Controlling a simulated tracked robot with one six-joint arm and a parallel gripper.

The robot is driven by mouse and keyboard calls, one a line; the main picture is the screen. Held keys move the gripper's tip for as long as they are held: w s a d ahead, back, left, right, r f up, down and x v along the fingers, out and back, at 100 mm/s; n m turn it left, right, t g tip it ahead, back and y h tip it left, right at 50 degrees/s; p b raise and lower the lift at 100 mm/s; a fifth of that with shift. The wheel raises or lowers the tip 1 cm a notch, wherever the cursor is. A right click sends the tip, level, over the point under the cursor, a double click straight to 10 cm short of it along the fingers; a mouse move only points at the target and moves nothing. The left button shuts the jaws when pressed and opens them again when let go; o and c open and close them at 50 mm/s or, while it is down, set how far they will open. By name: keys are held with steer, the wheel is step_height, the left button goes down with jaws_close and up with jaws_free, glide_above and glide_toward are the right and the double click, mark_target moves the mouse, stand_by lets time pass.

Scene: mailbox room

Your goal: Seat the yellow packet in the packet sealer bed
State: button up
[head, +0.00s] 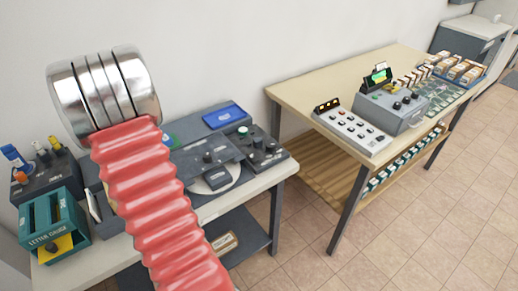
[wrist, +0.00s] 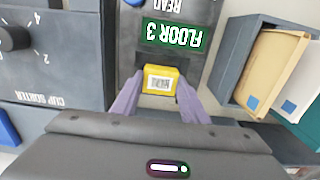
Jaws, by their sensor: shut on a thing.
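The yellow packet (wrist: 174,72), with a white printed label, shows in the middle of the wrist view. My gripper (wrist: 158,84) has its two purple fingers shut on the packet's sides. Behind the packet is a dark panel with a green "FLOOR 3" sign (wrist: 172,33). I cannot tell whether the packet touches anything below it. In the head view my red sleeved arm covers part of the left bench, and neither the gripper nor the held packet shows there. I cannot identify the packet sealer bed for certain in either view.
A grey panel with a knob (wrist: 14,38) is left of the gripper; an envelope rack (wrist: 240,75) is close on its right. The left bench holds a teal letter gauge (head: 40,226) and dark machines (head: 262,148). The right table (head: 300,92) has bare space at its back left.

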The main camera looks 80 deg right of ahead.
steer(key=shift+r, duration=1.95)
